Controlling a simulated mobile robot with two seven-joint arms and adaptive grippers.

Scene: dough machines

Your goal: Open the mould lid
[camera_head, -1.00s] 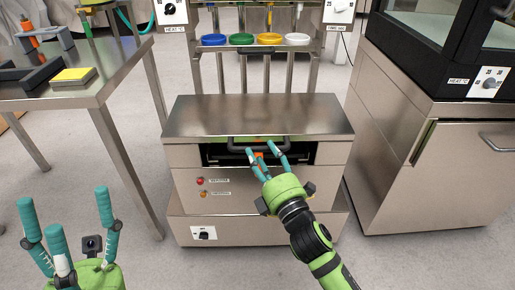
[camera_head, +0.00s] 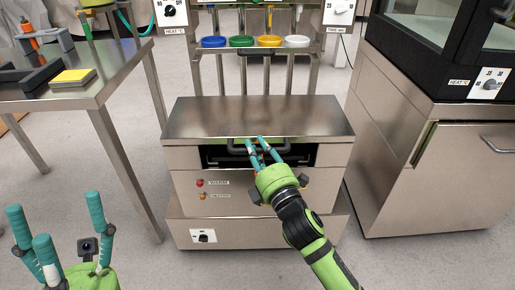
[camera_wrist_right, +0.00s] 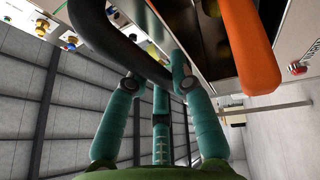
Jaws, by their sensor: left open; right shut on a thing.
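The mould machine stands in the middle of the head view, its flat steel lid (camera_head: 260,116) lying down over the body. A dark handle (camera_head: 232,148) sits at the lid's front edge, above a dark front opening. My right gripper (camera_head: 257,145) is at this handle, shut on it. In the right wrist view the curved dark handle (camera_wrist_right: 103,35) runs in among the fingers, partly hidden by them. My left gripper (camera_head: 56,220) is open and empty at the lower left, well away from the machine.
A steel table (camera_head: 110,85) with a yellow block (camera_head: 74,77) is at the left. A steel cabinet (camera_head: 425,150) stands close at the right. A rack with coloured bowls (camera_head: 241,41) is behind. An orange bar (camera_wrist_right: 252,50) is near the fingers in the wrist view.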

